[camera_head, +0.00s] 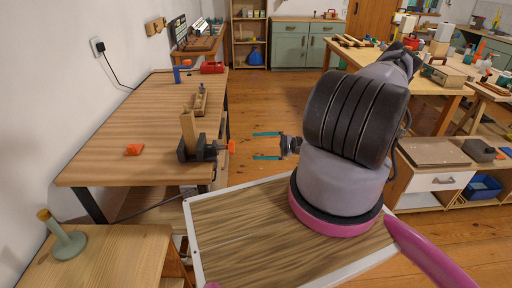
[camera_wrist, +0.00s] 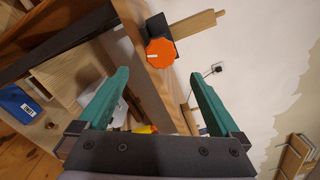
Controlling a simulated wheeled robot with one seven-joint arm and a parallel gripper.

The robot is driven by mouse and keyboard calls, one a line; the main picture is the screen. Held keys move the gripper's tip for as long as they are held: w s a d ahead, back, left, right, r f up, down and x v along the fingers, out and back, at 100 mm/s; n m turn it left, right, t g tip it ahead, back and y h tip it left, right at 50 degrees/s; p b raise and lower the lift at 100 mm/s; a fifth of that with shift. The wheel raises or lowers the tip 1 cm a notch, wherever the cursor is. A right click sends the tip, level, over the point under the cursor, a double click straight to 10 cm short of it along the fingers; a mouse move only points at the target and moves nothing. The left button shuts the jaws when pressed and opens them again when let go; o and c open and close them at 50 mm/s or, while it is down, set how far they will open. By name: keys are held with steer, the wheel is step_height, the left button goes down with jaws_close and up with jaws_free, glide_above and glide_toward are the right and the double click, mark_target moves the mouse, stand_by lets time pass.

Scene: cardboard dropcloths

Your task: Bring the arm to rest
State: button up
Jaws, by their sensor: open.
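My gripper (camera_head: 268,146) is open in the head view, with its two teal fingers apart and pointing left toward the workbench. Nothing is between the fingers. It is just right of the orange knob of a black vise (camera_head: 190,152) at the bench edge, with a visible gap. In the wrist view my gripper (camera_wrist: 160,95) also shows open, with the orange knob (camera_wrist: 160,53) beyond and above the fingertips. My arm reaches in from the right, and its large links hide part of the floor and the benches behind.
The wooden workbench (camera_head: 120,125) stands at the left with a small orange block (camera_head: 134,150) and a wooden plane (camera_head: 200,100). A small table with a green peg stand (camera_head: 65,238) is at front left. Cluttered benches line the right. Open floor (camera_head: 262,95) lies between.

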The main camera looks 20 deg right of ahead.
stand_by(0.3)
steer(key=s+r+n+g+h, duration=0.15)
steer(key=r+h, duration=0.25)
steer(key=r, duration=0.6)
steer(key=s+a+r+n+g+h, duration=0.1)
steer(key=r+n+g+h, duration=0.2)
steer(key=r, duration=0.6)
steer(key=s+r+n+g+h, duration=0.15)
steer(key=r+h, duration=0.25)
steer(key=r, duration=0.6)
steer(key=s+a+r+t+h, duration=0.2)
steer(key=s+r+t, duration=0.1)
steer(key=s+r, duration=0.4)
steer(key=s+a+r+m+t+h, duration=0.1)
steer(key=s+r+t, duration=0.3)
steer(key=r, duration=1)
steer(key=s+a+h, duration=0.1)
steer(key=s, duration=0.2)
steer(key=shift+s+a+t, duration=0.3)
steer(key=shift+s, duration=0.1)
